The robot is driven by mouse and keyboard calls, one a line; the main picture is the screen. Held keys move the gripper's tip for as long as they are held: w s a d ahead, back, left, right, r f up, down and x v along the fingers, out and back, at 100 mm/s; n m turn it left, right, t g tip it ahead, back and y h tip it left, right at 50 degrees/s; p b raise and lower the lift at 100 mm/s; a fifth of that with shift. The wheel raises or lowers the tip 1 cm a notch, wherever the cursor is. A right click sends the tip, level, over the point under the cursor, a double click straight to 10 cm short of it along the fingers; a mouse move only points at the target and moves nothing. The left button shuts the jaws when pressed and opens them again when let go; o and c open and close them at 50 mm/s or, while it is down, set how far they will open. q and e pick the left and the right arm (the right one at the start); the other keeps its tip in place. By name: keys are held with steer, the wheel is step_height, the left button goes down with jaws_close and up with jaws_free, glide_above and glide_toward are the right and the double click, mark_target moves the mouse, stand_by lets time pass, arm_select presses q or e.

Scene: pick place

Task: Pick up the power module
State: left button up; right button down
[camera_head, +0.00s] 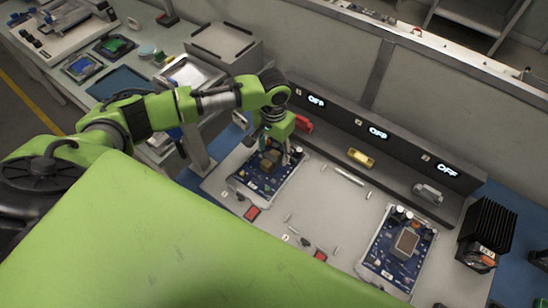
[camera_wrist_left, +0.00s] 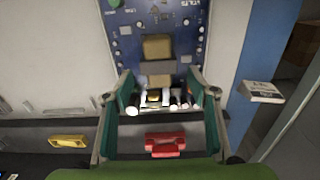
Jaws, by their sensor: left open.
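My left gripper (camera_head: 279,152) is open and empty, reaching down over the far edge of the left blue circuit board (camera_head: 243,179). In the left wrist view its two fingers (camera_wrist_left: 163,80) stand apart over this board (camera_wrist_left: 129,28), with a tan block (camera_wrist_left: 158,47) just beyond the tips. A second blue board (camera_head: 376,262) carries a grey block (camera_head: 407,241). A red part (camera_head: 303,123), a yellow part (camera_head: 361,158) and a grey part (camera_head: 428,193) lie along the back panel. I cannot tell which thing is the power module. My right gripper is not in view.
The grey panel (camera_head: 345,140) with several "OFF" displays rises behind the light work surface (camera_head: 315,195). Small loose parts lie between the boards. A black finned block (camera_head: 487,230) stands at the right. A side table with trays (camera_head: 120,83) is at the left.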

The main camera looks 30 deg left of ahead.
mark_target(267, 166)
arm_select(q)
jaws_close()
steer(key=shift+w+r, duration=0.1)
steer(key=shift+r, duration=0.15)
steer(key=shift+r+b, duration=0.35)
steer(key=shift+r, duration=0.15)
steer(key=s+d+r+p, duration=0.1)
steer(key=s+r+p, duration=0.2)
steer(key=s+r, duration=1.1)
steer(key=shift+d+r+p, duration=0.25)
steer(key=shift+r+p, duration=0.05)
steer(key=shift+r, duration=0.55)
stand_by(0.8)
